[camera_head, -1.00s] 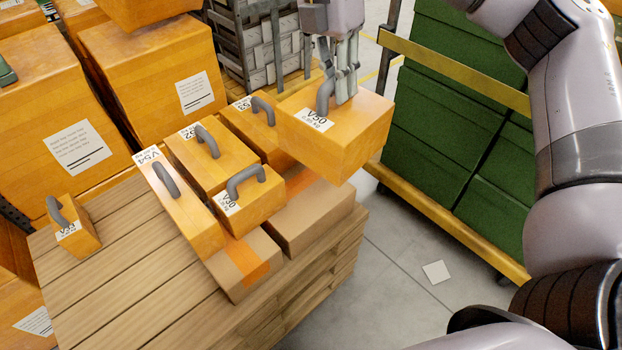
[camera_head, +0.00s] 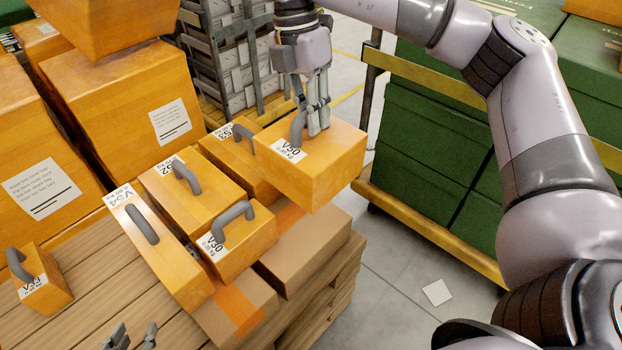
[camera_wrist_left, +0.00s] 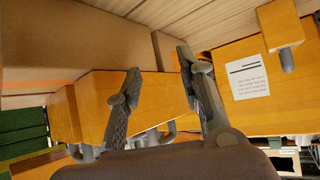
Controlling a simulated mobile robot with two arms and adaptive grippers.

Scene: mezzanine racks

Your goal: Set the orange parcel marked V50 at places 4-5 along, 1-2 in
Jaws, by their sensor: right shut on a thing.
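The orange parcel V50 (camera_head: 318,168) hangs by its grey handle from my right gripper (camera_head: 312,128), which is shut on that handle. It is level, above and behind a brown carton (camera_head: 315,255) on the pallet stack; I cannot tell whether it touches anything below. Orange parcels V54 (camera_head: 165,260), V52 (camera_head: 205,200), V53 (camera_head: 240,165) and one reading V30 (camera_head: 245,245) stand close together to its left. My left gripper (camera_head: 134,338) shows at the bottom edge, fingers apart and empty. In the left wrist view its open fingers (camera_wrist_left: 160,85) appear before orange parcels.
The wooden pallet (camera_head: 95,270) has bare slats at left, with a small orange parcel (camera_head: 45,290) on them. Large orange boxes (camera_head: 130,85) stand behind.

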